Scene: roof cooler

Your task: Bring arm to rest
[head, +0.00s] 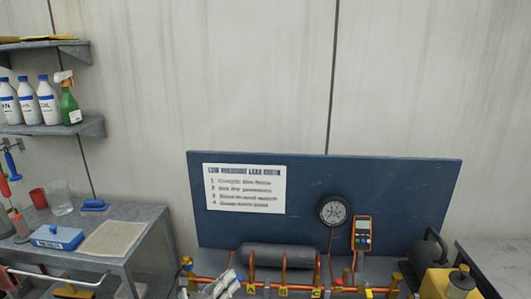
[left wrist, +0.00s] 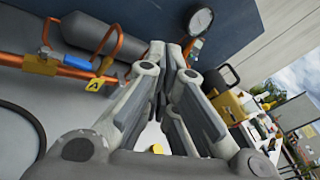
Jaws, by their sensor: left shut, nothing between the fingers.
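My left gripper (head: 222,284) shows at the bottom edge of the head view, in front of the copper pipework. In the left wrist view its fingers (left wrist: 172,52) come together at the tips, shut with nothing between them. The tips point toward the pipe rig and the round gauge (left wrist: 200,22), apart from both as far as I can tell. Most of the left arm is out of the head view. My right gripper is in neither view.
A blue panel (head: 400,200) stands behind a grey cylinder (head: 280,258), copper pipes (head: 212,280), a gauge (head: 334,210) and an orange meter (head: 362,233). A yellow pump (head: 450,283) is at right. A grey side table (head: 150,225) is at left, beneath bottle shelves (head: 70,128).

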